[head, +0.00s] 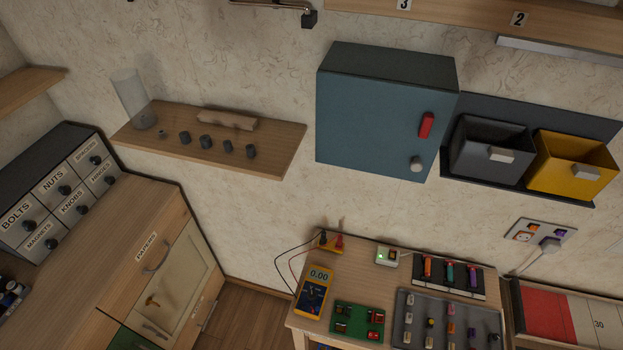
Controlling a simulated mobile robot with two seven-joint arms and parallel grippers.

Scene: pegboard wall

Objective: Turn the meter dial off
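A yellow multimeter (313,291) with a dark face lies on the small wooden table at the bottom middle. Its display (318,275) reads 0.00. The dial (312,295) is on the dark face below the display; it is too small to tell which way it points. A dark lead and a red lead (285,262) loop from the meter to a yellow piece (329,243) with black and red probes at the table's back left. Neither of my grippers shows in the head view.
A green circuit board (357,322) lies right of the meter. A grey tray (446,325) of small parts and a rack (449,277) of coloured tools fill the table's right. A blue cabinet (365,120) hangs above. A drawer unit (60,190) stands left.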

